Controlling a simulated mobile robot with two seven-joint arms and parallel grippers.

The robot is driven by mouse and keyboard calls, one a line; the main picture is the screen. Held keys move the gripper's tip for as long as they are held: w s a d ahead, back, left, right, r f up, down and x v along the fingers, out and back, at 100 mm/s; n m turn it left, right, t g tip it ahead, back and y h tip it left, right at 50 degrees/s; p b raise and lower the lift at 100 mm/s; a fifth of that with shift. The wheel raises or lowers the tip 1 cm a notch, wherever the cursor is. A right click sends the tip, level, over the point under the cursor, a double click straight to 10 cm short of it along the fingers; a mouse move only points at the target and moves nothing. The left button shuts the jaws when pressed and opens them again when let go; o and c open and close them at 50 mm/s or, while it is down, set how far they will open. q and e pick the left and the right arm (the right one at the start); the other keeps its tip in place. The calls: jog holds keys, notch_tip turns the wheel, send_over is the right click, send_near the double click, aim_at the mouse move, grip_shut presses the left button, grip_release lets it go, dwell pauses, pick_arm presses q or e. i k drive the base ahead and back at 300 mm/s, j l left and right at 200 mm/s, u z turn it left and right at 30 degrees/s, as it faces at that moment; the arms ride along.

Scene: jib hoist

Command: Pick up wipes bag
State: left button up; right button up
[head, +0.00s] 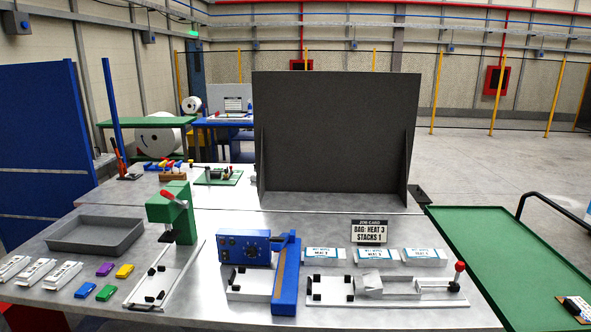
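Three white bags with blue print and small labels stand in a row at the back right of the table: a left bag (320,254), a middle bag (372,254) and a right bag (424,256). Their small print is hard to read; the left one seems to say HEAT with a number. A job card (369,231) behind them reads BAG: HEAT 3, STACKS 1. Neither of my grippers is in view.
A blue sealer box (243,247) with a blue arm, a white fixture (385,290) with a red-knobbed lever and a green press (173,213) stand on the table (230,312). A grey tray (95,235), white packs (38,271) and several coloured blocks lie left. A dark panel (335,135) rises behind.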

aim_at(389, 259)
jog(key=l+u, duration=0.1)
jog(key=u, duration=0.45)
jog(key=l+u, duration=0.35)
jog(key=l, duration=0.15)
jog(key=k+l+u, duration=0.15)
jog(key=l+u, duration=0.25)
jog(key=k+l, duration=0.1)
jog(key=l, duration=0.3)
jog(key=k+l+u, duration=0.15)
jog(key=l, duration=0.25)
jog(key=k+l, duration=0.1)
jog(key=l, duration=0.25)
jog(key=l+u, duration=0.05)
